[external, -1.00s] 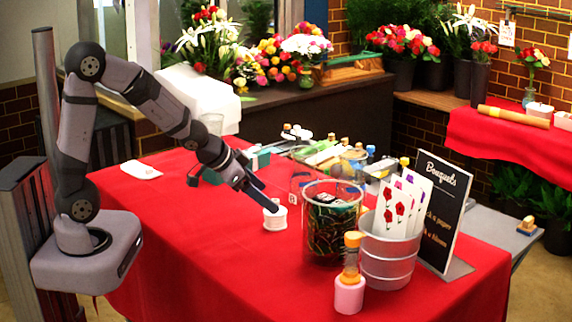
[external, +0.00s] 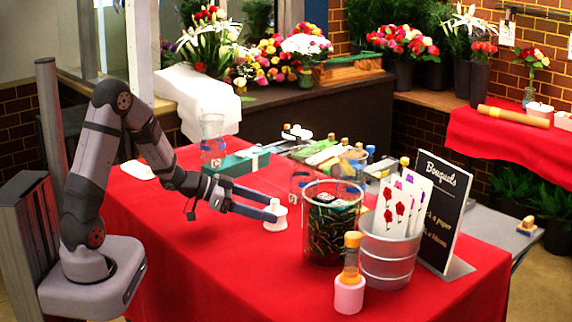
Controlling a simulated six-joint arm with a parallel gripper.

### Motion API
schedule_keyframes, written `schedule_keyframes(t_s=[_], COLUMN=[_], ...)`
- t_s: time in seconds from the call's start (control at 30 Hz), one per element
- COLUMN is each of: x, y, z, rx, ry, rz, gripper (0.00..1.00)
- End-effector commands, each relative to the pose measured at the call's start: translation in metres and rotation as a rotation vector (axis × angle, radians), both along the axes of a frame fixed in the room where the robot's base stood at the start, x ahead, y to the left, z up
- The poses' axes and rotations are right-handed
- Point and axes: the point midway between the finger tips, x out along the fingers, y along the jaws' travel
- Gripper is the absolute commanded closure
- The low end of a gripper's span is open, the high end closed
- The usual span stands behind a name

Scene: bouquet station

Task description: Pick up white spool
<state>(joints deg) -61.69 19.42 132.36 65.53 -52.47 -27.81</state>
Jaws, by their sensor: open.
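The white spool (external: 275,218) stands upright on the red tablecloth near the middle of the table. My gripper (external: 273,211) is low over the table, reaching in from the left, with its two long blue-grey fingers spread apart. The fingertips are at the spool, one on its far side and one at its near left. I cannot tell whether either finger touches it.
A teal box (external: 240,162) and clear glass (external: 212,140) stand behind. The front left cloth is clear.

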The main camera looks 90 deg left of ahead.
Motion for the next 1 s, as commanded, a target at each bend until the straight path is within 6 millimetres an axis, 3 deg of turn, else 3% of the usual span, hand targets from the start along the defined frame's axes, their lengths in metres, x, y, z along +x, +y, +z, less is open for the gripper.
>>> schedule_keyframes(t_s=[0.37, 0.8, 1.0], x=[0.016, 0.055, 0.058], y=[0.002, 0.008, 0.009], z=[-0.008, -0.028, -0.030], rx=[0.000, 0.001, 0.001], ry=[0.002, 0.001, 0.001], rz=[0.000, 0.000, 0.001], gripper=[0.28, 0.28, 0.28])
